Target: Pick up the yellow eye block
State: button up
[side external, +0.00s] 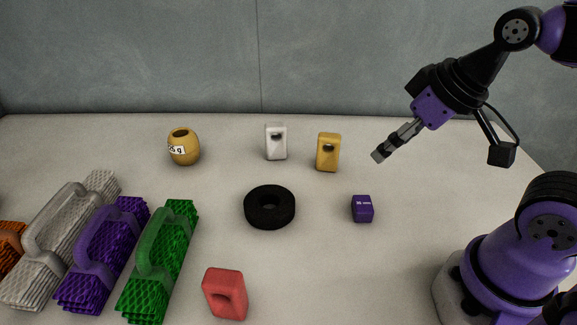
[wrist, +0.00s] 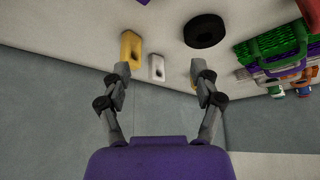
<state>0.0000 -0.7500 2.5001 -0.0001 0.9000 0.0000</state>
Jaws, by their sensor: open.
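The yellow eye block (side external: 328,153) stands upright on the table, right of the white eye block (side external: 276,142). It has a dark hole in its front face. In the side view my gripper (side external: 380,154) is in the air to the right of the yellow block, apart from it. In the wrist view the yellow block (wrist: 131,48) shows beyond the left fingertip, and the white block (wrist: 157,68) is beside it. My gripper (wrist: 160,70) is open there, its fingers wide apart, with nothing held.
A black ring (side external: 270,207), a small purple block (side external: 362,208) and a red eye block (side external: 226,293) lie nearer the front. A yellow round float (side external: 184,147) stands at the back left. Green (side external: 160,260), purple (side external: 103,255) and grey (side external: 62,240) net bundles fill the left.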

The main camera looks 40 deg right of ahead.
jog(key=n+g+y, duration=0.2)
jog(key=n+y, duration=0.1)
jog(key=n, duration=0.4)
send_near(325, 149)
jog(key=x, duration=0.3)
jog(key=shift+a+f, duration=0.2)
jog(key=shift+a, duration=0.1)
jog(key=x, duration=0.5)
jog(key=shift+w+f, duration=0.3)
grip_shut()
